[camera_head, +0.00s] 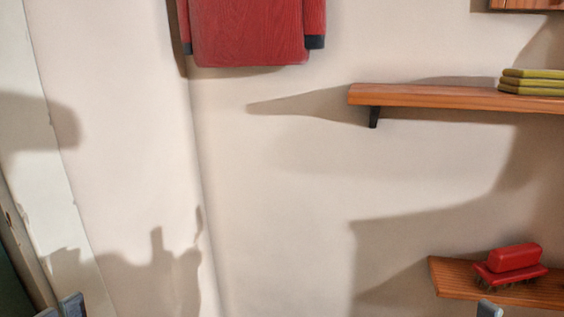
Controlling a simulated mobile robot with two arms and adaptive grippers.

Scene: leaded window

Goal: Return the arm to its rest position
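Only the tip of my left gripper (62,309) shows, at the bottom left edge of the head view. Two grey pieces of it are visible close together, and the rest is cut off by the frame. A small grey tip of my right gripper (489,309) shows at the bottom right, in front of the lower wooden shelf. I cannot tell whether either gripper is open or shut. Nothing is seen held in the visible parts. The arms themselves are out of view.
A red sweater (250,30) hangs on the pale wall at the top. A wooden shelf (420,96) at right holds folded green cloths (533,82). A lower shelf (450,278) holds a red brush-like object (514,260). The middle shows bare wall with shadows.

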